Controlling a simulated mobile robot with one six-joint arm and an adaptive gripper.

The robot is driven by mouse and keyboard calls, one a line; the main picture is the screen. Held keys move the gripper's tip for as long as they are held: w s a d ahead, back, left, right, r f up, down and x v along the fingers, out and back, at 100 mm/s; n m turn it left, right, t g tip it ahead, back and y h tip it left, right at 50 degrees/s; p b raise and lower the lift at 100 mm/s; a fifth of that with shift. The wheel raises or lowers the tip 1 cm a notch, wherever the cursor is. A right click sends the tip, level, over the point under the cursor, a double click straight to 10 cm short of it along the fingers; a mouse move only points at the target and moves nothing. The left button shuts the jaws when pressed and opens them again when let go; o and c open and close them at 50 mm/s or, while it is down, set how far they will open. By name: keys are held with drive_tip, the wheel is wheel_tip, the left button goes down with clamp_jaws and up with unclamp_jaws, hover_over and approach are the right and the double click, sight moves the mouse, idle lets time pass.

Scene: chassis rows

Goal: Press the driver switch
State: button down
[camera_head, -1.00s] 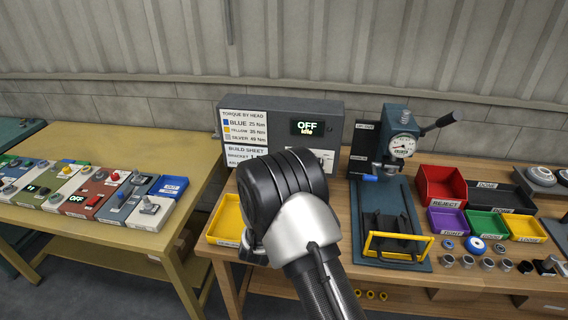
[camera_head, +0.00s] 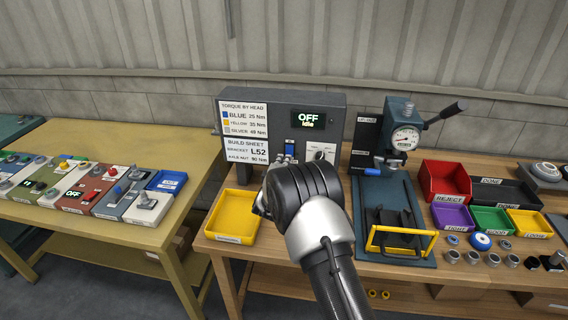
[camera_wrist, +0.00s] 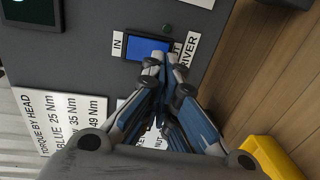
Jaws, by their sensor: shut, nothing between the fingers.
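My gripper (camera_wrist: 152,66) is shut and empty. Its fingertips overlap the switch's lower right edge in that view; I cannot tell whether they touch it. In the head view, the gripper is mostly hidden behind my wrist, in front of the box.
A yellow tray (camera_head: 233,217) lies left of my wrist. A press with a gauge (camera_head: 404,138) and a yellow-handled fixture (camera_head: 401,240) stand to the right. A red bin (camera_head: 443,183) and small coloured trays are farther right. A second table (camera_head: 118,222) holds several switch units at left.

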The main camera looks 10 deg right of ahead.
drive_tip(key=shift+w+d, duration=0.2)
drive_tip(key=shift+w, duration=0.3)
